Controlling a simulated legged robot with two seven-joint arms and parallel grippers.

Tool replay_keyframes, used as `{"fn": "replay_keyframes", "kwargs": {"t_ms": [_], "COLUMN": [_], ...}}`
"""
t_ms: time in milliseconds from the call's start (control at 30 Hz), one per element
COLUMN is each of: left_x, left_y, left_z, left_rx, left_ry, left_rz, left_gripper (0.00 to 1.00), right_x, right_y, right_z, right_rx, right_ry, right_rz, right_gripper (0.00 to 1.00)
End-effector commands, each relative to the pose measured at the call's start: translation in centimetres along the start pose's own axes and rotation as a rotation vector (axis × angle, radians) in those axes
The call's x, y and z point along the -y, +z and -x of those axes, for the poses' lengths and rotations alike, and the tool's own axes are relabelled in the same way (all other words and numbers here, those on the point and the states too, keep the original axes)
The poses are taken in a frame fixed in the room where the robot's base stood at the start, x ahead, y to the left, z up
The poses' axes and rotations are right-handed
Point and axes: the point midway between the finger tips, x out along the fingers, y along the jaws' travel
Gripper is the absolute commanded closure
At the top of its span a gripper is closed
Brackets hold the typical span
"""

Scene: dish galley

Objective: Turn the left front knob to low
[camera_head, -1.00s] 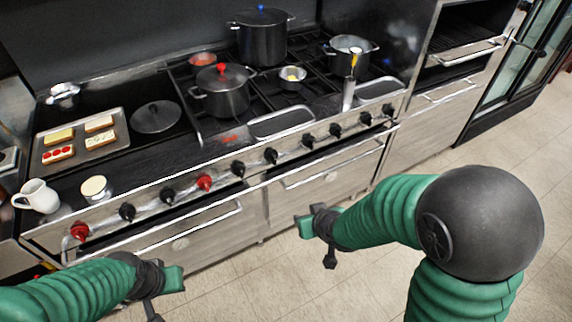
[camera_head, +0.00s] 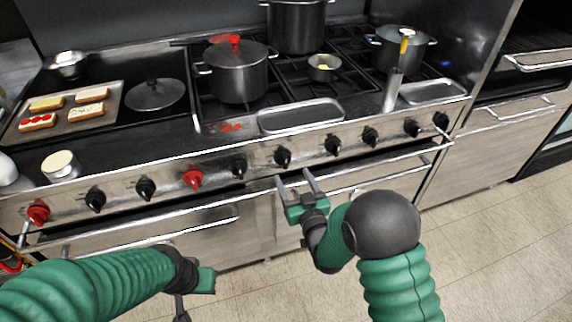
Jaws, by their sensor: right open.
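A row of knobs runs along the stove's front panel (camera_head: 215,168). A red knob (camera_head: 38,212) is at the far left and another red knob (camera_head: 193,178) is farther right; the others are black, such as this black knob (camera_head: 283,156). No readable label shows which one is the left front knob, and the settings are too small to read. My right gripper (camera_head: 296,178) is open and empty, its fingers pointing at the panel just below and right of that black knob, apparently not touching it. My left gripper (camera_head: 192,297) is low in front of the stove; its jaws are unclear.
A metal rail (camera_head: 130,223) runs below the knobs. On the stove stand a red-knobbed lidded pot (camera_head: 236,75), a larger pot (camera_head: 298,25), a pot with a yellow-handled utensil (camera_head: 385,55), and a tray of bread slices (camera_head: 60,120). The tiled floor (camera_head: 490,240) at right is clear.

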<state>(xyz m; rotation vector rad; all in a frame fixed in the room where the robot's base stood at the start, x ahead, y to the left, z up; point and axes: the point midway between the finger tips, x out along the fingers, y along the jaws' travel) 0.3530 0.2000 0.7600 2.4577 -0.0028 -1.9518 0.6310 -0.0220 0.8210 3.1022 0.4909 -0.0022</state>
Motion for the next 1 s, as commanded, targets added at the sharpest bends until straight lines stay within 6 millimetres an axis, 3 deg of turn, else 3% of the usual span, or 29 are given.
{"fn": "replay_keyframes", "kwargs": {"t_ms": [100,300,633,1000], "left_x": [0.0,0.0,0.0,0.0], "left_y": [0.1,0.2,0.2,0.2], "left_z": [-0.4,-0.7,-0.7,-0.7], "left_rx": [0.0,0.0,0.0,0.0], "left_ry": [0.0,0.0,0.0,0.0], "left_rz": [-0.001,-0.001,0.0,-0.001], "left_gripper": [1.0,1.0,1.0,1.0], "right_x": [0.1,0.4,0.2,0.2], "right_y": [0.1,0.1,0.0,0.0], "right_z": [-3.0,-6.3,-7.0,-7.0], "right_rx": [-0.002,0.001,0.002,0.002], "right_ry": [0.0,-0.001,0.0,0.002], "right_rz": [0.002,0.004,0.001,0.003], "right_gripper": [0.33,0.33,0.33,0.8]}}
